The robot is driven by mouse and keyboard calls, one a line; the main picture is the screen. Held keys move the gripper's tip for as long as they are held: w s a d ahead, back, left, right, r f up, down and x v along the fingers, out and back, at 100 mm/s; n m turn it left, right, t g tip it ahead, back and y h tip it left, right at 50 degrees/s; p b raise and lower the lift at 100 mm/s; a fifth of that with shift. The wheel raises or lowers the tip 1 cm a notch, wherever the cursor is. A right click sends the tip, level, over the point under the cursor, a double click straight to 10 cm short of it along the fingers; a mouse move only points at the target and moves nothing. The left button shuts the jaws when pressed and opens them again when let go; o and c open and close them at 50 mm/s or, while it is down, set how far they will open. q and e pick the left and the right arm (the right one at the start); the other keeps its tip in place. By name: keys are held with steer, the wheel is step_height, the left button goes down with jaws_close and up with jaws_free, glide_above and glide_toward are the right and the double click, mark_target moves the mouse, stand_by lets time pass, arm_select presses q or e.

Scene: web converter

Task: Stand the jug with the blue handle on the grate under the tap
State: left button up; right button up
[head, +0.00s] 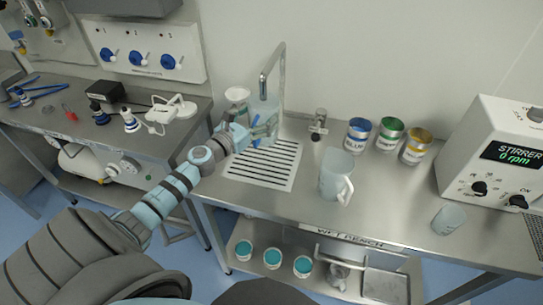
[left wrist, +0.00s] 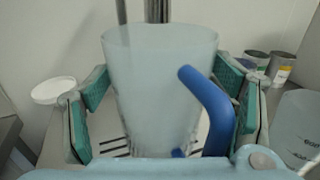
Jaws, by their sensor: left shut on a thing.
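The translucent jug with the blue handle (head: 264,108) is upright at the back of the slotted grate (head: 262,167), under the tap (head: 273,65). My left gripper (head: 264,130) is shut on it. In the left wrist view the jug (left wrist: 158,85) sits between the finger pads, with the blue handle (left wrist: 213,105) on the near right side. Grate slots show beside its lower part. I cannot tell whether its base touches the grate. My right gripper is not in view.
A white-handled jug (head: 336,174) stands right of the grate. Blue, green and yellow cans (head: 390,135) stand behind it. A stirrer unit (head: 495,155) and a small beaker (head: 448,218) are at the right. A white round dish (head: 237,95) is left of the tap.

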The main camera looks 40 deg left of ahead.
mark_target(260, 140)
arm_select(q)
steer(key=f+b, duration=1)
steer(key=shift+w+a+f, duration=0.15)
steer(key=shift+w, duration=0.05)
steer(key=shift+r+p, duration=0.3)
steer(key=shift+f, duration=0.15)
steer(key=o, duration=1.3)
